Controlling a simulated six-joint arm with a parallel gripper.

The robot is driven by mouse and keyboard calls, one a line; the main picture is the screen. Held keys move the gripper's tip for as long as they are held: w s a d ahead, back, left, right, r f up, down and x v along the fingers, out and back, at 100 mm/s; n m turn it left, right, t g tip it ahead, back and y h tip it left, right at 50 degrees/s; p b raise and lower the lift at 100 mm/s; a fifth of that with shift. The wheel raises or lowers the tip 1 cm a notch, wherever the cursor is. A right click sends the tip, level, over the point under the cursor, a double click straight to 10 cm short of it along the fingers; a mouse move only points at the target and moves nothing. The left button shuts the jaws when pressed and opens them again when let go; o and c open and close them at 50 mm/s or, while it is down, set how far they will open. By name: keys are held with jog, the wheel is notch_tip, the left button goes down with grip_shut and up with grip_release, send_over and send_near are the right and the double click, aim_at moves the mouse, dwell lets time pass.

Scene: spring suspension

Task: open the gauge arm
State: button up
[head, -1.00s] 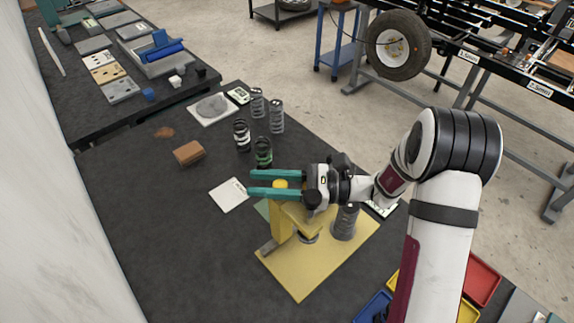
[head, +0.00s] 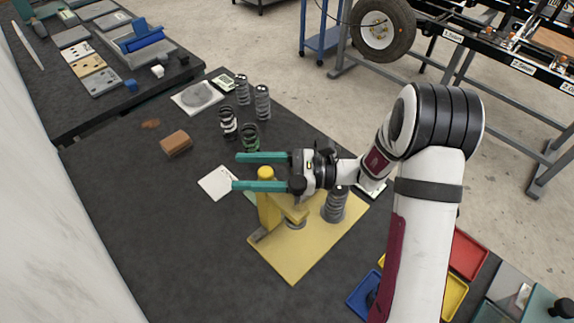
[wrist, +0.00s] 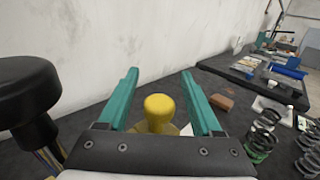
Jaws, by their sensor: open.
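The yellow gauge has an upright post with a round yellow knob (head: 265,173) on top. Its yellow arm (head: 295,213) reaches from the post over the yellow base plate (head: 290,265), close to a grey coil spring (head: 335,206). My gripper (head: 237,171) is open, with two teal fingers pointing left above the gauge. In the wrist view the knob (wrist: 160,107) shows between the spread fingers (wrist: 158,75), with a gap on each side. I cannot tell whether the fingers are level with the knob. My wrist and fingers hide part of the gauge.
Several springs, such as a green-banded one (head: 250,137), stand behind the gauge. A brown block (head: 176,143) and a white card (head: 217,183) lie to the left. Red (head: 468,254) and blue (head: 364,300) trays are at front right. The dark table's left front is clear.

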jog(key=d, duration=1.5)
jog(key=shift+d, duration=0.4)
jog(key=s+a+n+h, duration=0.1)
jog(key=s+n+h, duration=1.1)
jog(key=s, duration=1)
jog(key=h, duration=0.4)
jog(key=shift+s+a+r, duration=0.25)
jog(key=shift+a, duration=0.1)
